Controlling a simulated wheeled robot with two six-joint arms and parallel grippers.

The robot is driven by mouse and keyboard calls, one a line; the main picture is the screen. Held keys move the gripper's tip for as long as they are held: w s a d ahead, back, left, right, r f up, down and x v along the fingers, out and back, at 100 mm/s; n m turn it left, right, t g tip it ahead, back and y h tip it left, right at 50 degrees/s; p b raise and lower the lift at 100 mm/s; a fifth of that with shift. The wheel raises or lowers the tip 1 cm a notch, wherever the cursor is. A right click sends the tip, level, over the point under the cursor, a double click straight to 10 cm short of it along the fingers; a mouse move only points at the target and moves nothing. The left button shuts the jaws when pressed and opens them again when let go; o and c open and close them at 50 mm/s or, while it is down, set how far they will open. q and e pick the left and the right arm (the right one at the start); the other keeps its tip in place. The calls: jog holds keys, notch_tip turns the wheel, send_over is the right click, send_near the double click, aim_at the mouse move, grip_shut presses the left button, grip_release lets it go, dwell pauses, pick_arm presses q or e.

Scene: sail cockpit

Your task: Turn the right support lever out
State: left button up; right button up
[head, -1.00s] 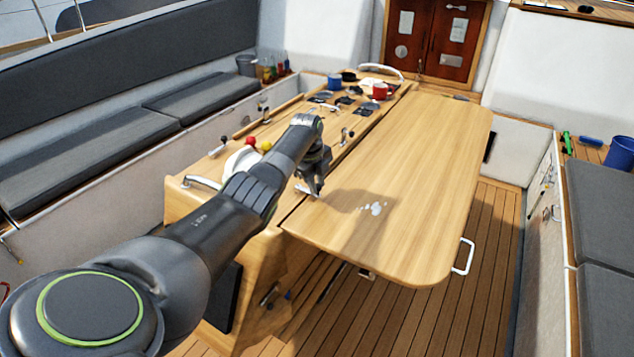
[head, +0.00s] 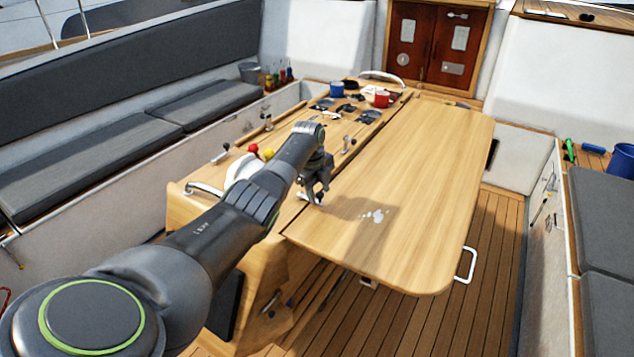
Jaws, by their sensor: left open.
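The table's right leaf (head: 420,180) is up and level beside the table's fixed middle part (head: 185,212). My left gripper (head: 313,199) is open with nothing visible in it, low over the leaf's near left part. I cannot tell if its tips touch the wood. A small fitting (head: 368,283) shows beneath the leaf's front edge, and a dark lever-like piece (head: 270,303) shows on the table's base. I cannot tell which, if either, is the right support lever; most of the leaf's underside is hidden. My right gripper is not in view.
A white handle (head: 465,264) sticks out from the leaf's right edge. A blue mug (head: 337,90), a red mug (head: 382,99) and several small items stand on the fixed part. The floor (head: 480,300) is clear between the table and the right bench (head: 605,240).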

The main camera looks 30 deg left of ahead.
pick_arm(q)
jog(key=shift+r, duration=0.6)
jog(key=s+r+b, duration=0.3)
jog(key=r, duration=1.2)
jog(key=shift+s+a+r+b, duration=0.15)
jog(key=shift+a+r+b, duration=0.15)
jog(key=shift+r, duration=0.1)
